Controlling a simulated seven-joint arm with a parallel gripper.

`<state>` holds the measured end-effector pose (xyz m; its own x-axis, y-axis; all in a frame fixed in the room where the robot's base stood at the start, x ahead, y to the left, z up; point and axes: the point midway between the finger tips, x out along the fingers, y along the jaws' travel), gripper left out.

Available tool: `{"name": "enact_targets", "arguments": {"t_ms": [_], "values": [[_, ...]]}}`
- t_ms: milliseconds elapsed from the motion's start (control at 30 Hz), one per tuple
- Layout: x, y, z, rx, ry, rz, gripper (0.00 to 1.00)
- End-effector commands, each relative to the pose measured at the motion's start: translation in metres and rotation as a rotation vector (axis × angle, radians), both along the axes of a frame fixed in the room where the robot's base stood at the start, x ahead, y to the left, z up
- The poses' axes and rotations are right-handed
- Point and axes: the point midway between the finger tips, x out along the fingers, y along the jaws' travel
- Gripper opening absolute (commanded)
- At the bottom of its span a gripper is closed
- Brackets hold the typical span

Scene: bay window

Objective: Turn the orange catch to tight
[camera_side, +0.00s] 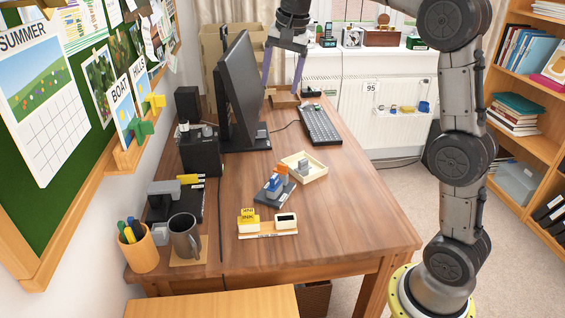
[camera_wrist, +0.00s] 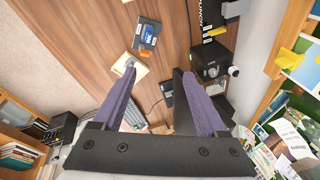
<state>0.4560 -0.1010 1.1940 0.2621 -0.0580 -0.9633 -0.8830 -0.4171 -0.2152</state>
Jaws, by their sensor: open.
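The orange catch (camera_side: 283,170) is a small part beside a blue piece (camera_side: 273,184) on a dark base plate (camera_side: 275,193), which lies on the desk near its middle. In the wrist view the catch (camera_wrist: 146,47) is small, next to the blue piece (camera_wrist: 149,33), on the dark plate near the top. Its exact setting is too small to tell. My gripper (camera_side: 283,88) is open and empty, its purple fingers pointing down over the far part of the desk, well apart from the catch. The fingers (camera_wrist: 160,72) also show spread in the wrist view.
A cream tray (camera_side: 318,171) with a grey part stands just behind the plate. A monitor (camera_side: 239,90) and keyboard (camera_side: 321,125) are at the back. A yellow-and-white block stand (camera_side: 268,235), a mug (camera_side: 185,238) and a pen cup (camera_side: 141,252) are in front. The desk's right side is clear.

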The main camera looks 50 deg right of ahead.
Motion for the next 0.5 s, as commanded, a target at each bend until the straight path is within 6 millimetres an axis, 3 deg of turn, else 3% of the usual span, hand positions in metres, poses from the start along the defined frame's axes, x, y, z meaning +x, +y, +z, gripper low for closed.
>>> {"name": "enact_targets", "arguments": {"t_ms": [100, 233, 400, 500], "values": [[0.036, -0.029, -0.034, 0.023, 0.052, -0.079, 0.75], [0.065, -0.060, -0.077, 0.042, 0.106, -0.143, 0.75], [0.086, -0.094, -0.139, 0.063, 0.176, -0.190, 0.75], [0.087, -0.106, -0.169, 0.076, 0.220, -0.208, 0.75]]}}
